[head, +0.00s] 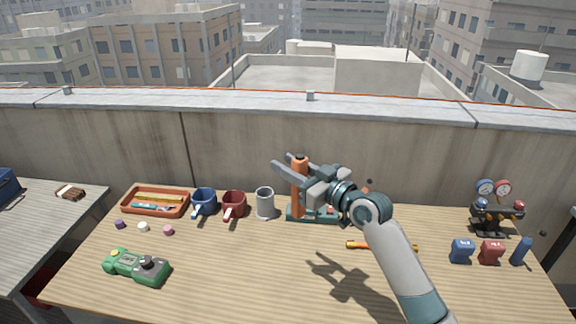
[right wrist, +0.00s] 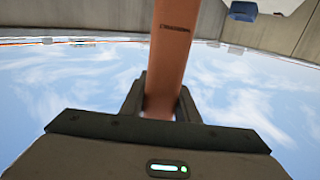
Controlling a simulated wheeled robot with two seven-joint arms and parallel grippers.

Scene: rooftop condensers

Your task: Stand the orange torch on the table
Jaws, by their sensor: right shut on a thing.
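The orange torch (head: 298,188) is a slim cylinder with a dark top, held upright in the head view. My right gripper (head: 300,180) is shut on it, and its fingers cross the torch's upper part. In the right wrist view the torch (right wrist: 172,50) runs between the two dark fingers (right wrist: 160,103), with small dark lettering on its side. The gripper's shadow falls on the wooden table (head: 235,280), well in front of it, so the torch appears raised. Its lower end overlaps a teal base in the picture; I cannot tell whether they touch. My left gripper is out of view.
The teal base (head: 297,216) is partly hidden by my arm. A grey mug (head: 265,203), red mug (head: 233,204) and blue mug (head: 204,201) stand left of it. An orange-handled tool (head: 360,245) lies in front. The table's front middle is clear.

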